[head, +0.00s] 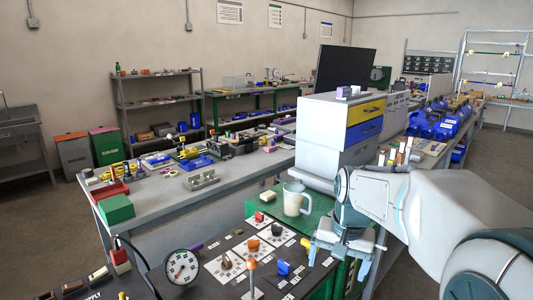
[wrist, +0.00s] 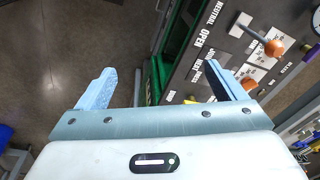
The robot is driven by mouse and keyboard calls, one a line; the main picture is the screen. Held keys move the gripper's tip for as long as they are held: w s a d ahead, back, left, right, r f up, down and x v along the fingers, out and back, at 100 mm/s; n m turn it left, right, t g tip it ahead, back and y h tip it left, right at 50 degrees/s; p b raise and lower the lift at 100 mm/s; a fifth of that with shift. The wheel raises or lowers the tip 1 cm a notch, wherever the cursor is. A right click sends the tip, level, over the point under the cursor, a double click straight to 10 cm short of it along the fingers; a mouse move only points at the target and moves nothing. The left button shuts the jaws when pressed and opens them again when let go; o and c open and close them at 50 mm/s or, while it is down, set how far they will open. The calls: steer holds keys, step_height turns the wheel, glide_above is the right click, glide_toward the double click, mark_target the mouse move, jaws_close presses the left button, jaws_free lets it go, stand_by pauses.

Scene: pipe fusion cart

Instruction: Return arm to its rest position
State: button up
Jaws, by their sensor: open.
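My gripper (head: 340,262) is open in the head view, pointing down in front of my arm at the right edge of the dark control panel (head: 218,258). In the wrist view its two pale blue fingers (wrist: 160,72) stand wide apart with nothing between them. Beneath them show the panel's edge, a green cart side (wrist: 152,82) and the floor. The panel carries an orange-topped lever (head: 252,265), a blue knob (head: 284,268) and several other knobs on white labels. I cannot tell the exact height of the fingers above the panel.
A clear mug (head: 294,200) stands on the green surface (head: 318,222) close behind my gripper. A round gauge (head: 182,267) stands at the panel's left. A grey workbench (head: 160,205) with tools and a drawer cabinet (head: 330,130) stand behind. Open floor (wrist: 60,60) shows left in the wrist view.

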steer(key=s+f+n, duration=0.1)
steer(key=s+n, duration=0.1)
steer(key=s, duration=0.6)
steer(key=s+f+n+t, duration=0.1)
steer(key=s+f+n, duration=0.1)
steer(key=s, duration=0.6)
steer(key=shift+a+f, duration=0.25)
steer(key=shift+f, duration=0.05)
stand_by(0.8)
